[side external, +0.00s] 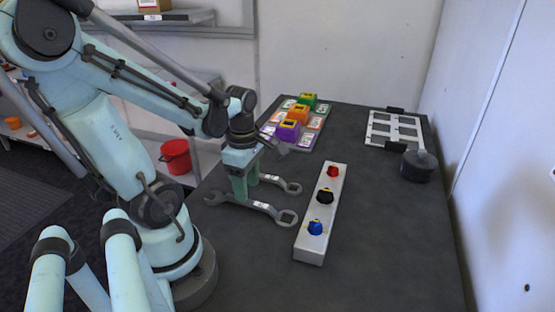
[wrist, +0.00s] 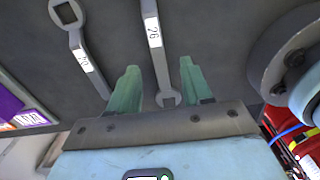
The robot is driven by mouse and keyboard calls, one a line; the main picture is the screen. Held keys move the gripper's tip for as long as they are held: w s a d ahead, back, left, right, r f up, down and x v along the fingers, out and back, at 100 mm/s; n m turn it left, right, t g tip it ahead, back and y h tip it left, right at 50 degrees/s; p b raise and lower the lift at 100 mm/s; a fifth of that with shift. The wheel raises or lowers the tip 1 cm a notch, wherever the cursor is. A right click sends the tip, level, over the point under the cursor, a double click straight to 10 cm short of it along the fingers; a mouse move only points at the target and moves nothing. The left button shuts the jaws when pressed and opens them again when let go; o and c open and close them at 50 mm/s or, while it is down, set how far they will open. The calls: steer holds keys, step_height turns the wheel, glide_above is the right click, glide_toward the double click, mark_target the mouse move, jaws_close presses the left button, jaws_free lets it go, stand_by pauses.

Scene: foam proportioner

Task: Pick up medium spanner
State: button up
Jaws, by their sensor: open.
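Two grey open-and-ring spanners lie on the dark table. The nearer, longer spanner (side external: 262,207) shows in the wrist view as a spanner (wrist: 153,35) with a white label reading 26. The farther, shorter spanner (side external: 270,179) appears at the left of the wrist view (wrist: 82,48), its label hard to read. I cannot tell which is called medium. My gripper (side external: 246,192) is open, pointing down over the spanners' left part. In the wrist view, the label-26 spanner runs between my two fingertips (wrist: 160,80), apart from both. The height gap is unclear.
A pale block with red, black and blue knobs (side external: 309,248) stands right of the spanners. Coloured boxes (side external: 288,130) sit on a tray behind. A white frame (side external: 380,134) and dark round object (side external: 417,168) are at back right. The front table is clear.

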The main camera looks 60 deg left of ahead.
mark_target(249, 201)
steer(key=shift+w+f, duration=0.1)
steer(key=shift+f, duration=2.15)
jaws_close()
